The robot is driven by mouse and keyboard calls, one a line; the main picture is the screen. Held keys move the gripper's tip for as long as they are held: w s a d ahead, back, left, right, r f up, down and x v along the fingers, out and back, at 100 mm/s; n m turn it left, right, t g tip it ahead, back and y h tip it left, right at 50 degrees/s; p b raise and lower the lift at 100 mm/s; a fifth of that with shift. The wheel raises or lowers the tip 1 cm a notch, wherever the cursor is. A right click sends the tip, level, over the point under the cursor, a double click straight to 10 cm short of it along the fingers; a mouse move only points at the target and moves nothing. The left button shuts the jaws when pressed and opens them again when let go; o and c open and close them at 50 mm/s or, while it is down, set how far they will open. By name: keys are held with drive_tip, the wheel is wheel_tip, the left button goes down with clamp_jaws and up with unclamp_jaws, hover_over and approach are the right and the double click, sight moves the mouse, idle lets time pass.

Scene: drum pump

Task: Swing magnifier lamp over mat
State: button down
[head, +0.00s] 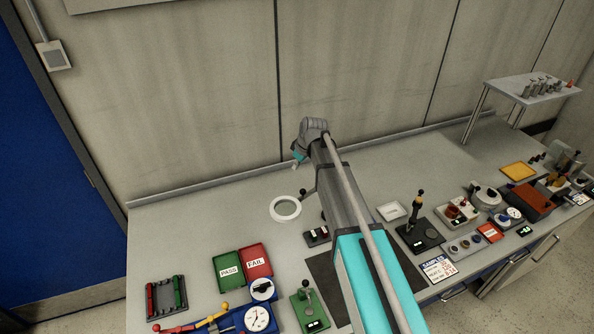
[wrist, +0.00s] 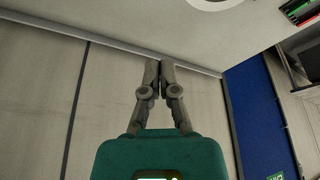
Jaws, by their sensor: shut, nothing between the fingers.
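The magnifier lamp shows as a white ring head (head: 273,209) around a greenish lens, left of my forearm in the head view. A small dark knob (head: 303,192) is at its upper right; its supporting arm is mostly hidden behind my arm. Part of the white ring shows at the top edge of the wrist view (wrist: 206,4). The dark mat (head: 322,273) lies nearer the table's front, partly covered by my arm. My gripper (head: 295,166) is beyond the ring, near the back wall. In the wrist view my gripper (wrist: 160,63) has its fingers together, empty.
Green PASS and red FAIL trays (head: 243,268), a gauge box (head: 257,318) and a small green press (head: 309,306) stand front left. A black-based stand (head: 420,233) and several devices fill the right side. The back wall (head: 210,110) is close behind my gripper.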

wheel_tip(320, 180, down, 10)
drive_tip(key=b, duration=0.9)
drive_tip(key=shift+s+d+r, duration=0.2)
drive_tip(key=shift+d, duration=0.1)
drive_tip(key=shift+s+a, duration=0.15)
idle(0.5)
drive_tip(key=shift+s, duration=0.1)
